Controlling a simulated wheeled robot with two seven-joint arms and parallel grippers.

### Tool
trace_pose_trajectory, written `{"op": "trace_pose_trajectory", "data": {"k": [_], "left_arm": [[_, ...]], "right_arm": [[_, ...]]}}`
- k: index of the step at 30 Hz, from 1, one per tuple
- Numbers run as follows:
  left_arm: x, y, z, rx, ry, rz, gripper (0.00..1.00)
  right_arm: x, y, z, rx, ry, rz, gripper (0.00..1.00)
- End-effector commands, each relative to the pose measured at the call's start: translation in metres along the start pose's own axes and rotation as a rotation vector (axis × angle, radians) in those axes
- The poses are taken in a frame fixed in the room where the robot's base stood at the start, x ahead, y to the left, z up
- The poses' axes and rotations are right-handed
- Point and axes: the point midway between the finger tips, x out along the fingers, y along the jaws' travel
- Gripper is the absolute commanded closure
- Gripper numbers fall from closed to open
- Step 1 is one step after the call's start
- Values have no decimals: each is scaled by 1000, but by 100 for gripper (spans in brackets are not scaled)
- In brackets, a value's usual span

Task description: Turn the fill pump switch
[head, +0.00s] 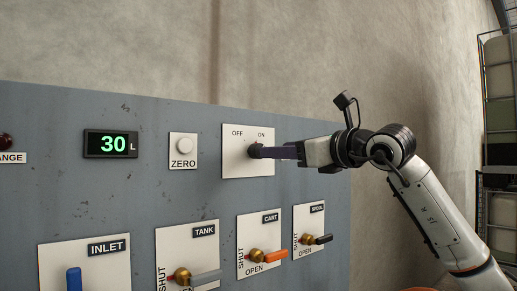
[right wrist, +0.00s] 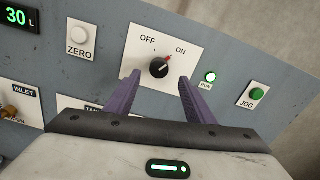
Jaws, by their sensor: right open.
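The switch is a dark round knob (right wrist: 159,67) on a white plate (right wrist: 185,40) marked OFF and ON. In the right wrist view its red mark points up and right, towards ON. In the head view the knob (head: 253,149) is partly hidden by my gripper. My right gripper (right wrist: 159,82) is open, with its purple fingertips to either side of and slightly below the knob in the wrist view. In the head view the right gripper (head: 262,152) reaches in from the right, fingertips at the knob. I cannot tell whether they touch it. My left gripper is not in view.
A display (head: 112,144) reads 30 L, beside a ZERO button (head: 184,146). A RUN lamp (right wrist: 210,77) glows green near a green JOG button (right wrist: 256,95). Below are INLET, TANK, CART (head: 274,254) and SPOOL valve handles. A rack (head: 497,110) stands at far right.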

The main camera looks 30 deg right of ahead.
Motion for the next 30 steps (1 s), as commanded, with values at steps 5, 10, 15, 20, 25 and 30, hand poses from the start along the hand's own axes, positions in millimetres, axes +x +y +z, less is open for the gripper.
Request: {"op": "trace_pose_trajectory", "data": {"k": [5, 10, 15, 20, 25, 30], "left_arm": [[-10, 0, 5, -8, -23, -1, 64], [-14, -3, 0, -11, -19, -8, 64], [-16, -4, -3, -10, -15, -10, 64], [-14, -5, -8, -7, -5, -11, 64], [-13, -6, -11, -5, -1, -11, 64], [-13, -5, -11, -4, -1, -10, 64]], "right_arm": [[36, 1, 4, 4, 1, 5, 51], [61, 0, 3, 2, 0, 3, 51], [73, 1, 1, 1, -1, 2, 51], [75, 1, 0, 0, -1, 2, 51], [75, 1, 0, 0, -1, 2, 58], [75, 1, 0, 0, -1, 2, 87]]}}
